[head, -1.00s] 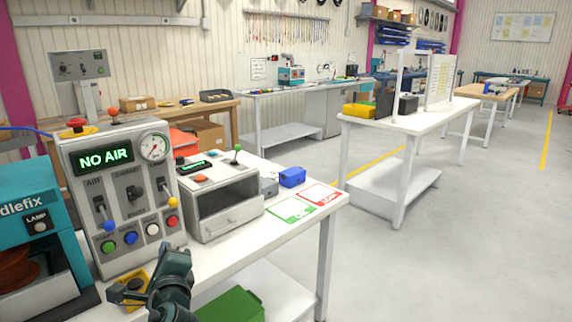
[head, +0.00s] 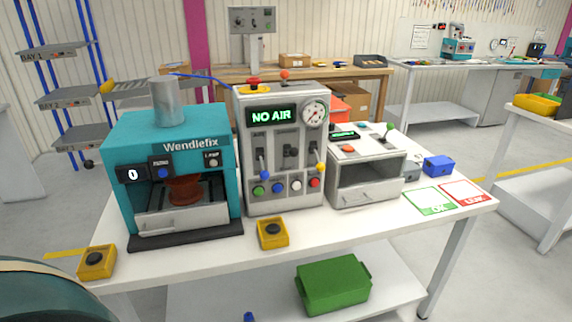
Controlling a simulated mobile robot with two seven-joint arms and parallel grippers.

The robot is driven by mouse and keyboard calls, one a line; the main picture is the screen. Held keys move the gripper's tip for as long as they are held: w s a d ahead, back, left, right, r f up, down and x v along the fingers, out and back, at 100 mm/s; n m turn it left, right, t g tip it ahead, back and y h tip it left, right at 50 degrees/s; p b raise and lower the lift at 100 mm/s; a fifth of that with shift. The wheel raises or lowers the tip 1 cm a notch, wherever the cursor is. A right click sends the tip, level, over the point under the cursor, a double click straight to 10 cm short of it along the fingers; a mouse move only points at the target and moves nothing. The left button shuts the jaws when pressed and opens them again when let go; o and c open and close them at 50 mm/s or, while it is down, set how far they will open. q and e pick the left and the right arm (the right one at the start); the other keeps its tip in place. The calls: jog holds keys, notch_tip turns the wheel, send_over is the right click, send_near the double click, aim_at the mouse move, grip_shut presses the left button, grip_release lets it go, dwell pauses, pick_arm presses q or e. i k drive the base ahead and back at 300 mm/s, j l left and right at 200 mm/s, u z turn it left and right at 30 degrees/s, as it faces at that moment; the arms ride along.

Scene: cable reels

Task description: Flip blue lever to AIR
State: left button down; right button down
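The grey control panel (head: 287,150) stands on the white bench, its green display (head: 271,115) reading NO AIR. The blue-knobbed lever (head: 264,174) is at its left, under a small label, with the knob at the low end of its slot. A black lever (head: 289,152) sits in the middle and a yellow-knobbed lever (head: 320,167) at the right. A round gauge (head: 314,114) is at the top right. Neither gripper shows in the head view. The blue lever is unobstructed.
A teal Wendlefix machine (head: 130,140) stands left of the panel and a grey drawer unit (head: 365,178) right of it. Yellow button boxes (head: 272,234) sit at the bench front. A blue box (head: 438,166) and green and red cards are at the right.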

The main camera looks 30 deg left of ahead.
aim_at(265, 174)
jog(key=u, duration=1.05)
